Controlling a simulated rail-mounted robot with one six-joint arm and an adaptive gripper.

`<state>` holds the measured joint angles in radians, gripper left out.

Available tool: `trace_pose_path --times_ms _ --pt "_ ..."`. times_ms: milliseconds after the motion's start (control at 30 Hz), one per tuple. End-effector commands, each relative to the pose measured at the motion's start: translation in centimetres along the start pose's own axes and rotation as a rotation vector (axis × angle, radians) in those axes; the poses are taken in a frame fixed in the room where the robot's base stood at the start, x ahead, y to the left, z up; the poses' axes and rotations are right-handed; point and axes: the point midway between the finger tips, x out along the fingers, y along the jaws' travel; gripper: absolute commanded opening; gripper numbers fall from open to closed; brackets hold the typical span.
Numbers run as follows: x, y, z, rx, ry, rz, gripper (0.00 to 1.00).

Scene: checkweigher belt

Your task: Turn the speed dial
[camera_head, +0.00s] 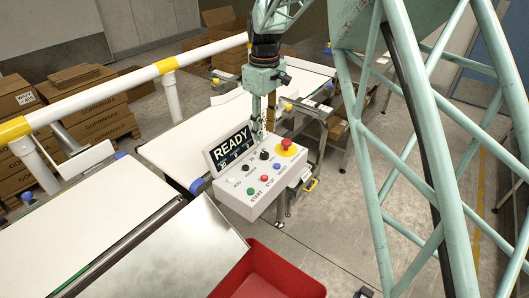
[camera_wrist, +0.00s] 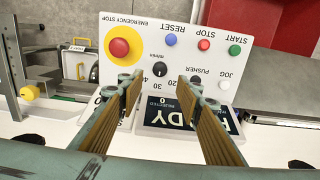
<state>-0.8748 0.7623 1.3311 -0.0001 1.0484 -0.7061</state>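The speed dial (camera_wrist: 159,69) is a small black knob on the white control panel (camera_wrist: 270,62). The marking "m/min" and numbers such as 30 and 40 surround it. It also shows in the head view as a dark knob (camera_head: 264,155). My gripper (camera_wrist: 158,82) is open and empty, with tan-padded fingers on either side of the dial's line in the wrist view. In the head view my gripper (camera_head: 263,128) hangs over the panel's back edge. I cannot tell whether the fingertips touch the panel.
A red emergency stop (camera_wrist: 120,47) on a yellow disc sits beside the dial. Blue reset (camera_wrist: 171,40), red stop (camera_wrist: 204,44) and green start (camera_wrist: 235,50) buttons line the panel. A READY display (camera_head: 231,146) stands behind it. A red bin (camera_head: 270,272) is in front.

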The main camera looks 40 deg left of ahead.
Motion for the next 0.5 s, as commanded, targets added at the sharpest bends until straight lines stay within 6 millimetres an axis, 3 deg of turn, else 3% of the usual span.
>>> trace_pose_path --times_ms 500 --pt "7.0 0.0 0.0 0.000 0.000 0.000 0.32"
